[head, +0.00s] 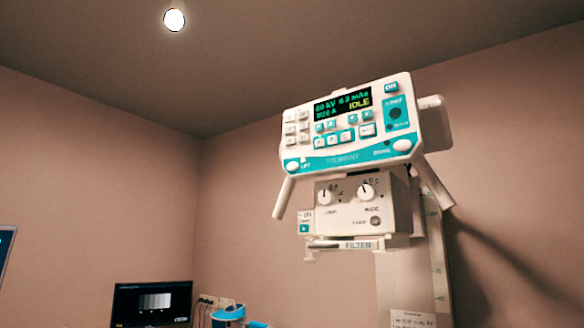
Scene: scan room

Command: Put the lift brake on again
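The X-ray tube head's control panel (346,128) hangs high, right of the middle in the head view, tilted slightly. A round white knob or button (292,166) sits at its lower left corner, beside a small label that seems to read LIFT. A similar white knob (402,146) is at the lower right corner; its label is too small to read surely. The display (342,102) shows green figures and the word IDLE in yellow. I cannot tell the brake's state from the knob. Neither of my grippers is in view.
Below the panel hangs a white box with two dials (345,194) and a FILTER rail (358,245). Handles (283,198) stick out on both sides. A column (405,280) stands behind. A monitor (152,302) and a blue object (228,313) are at the lower left.

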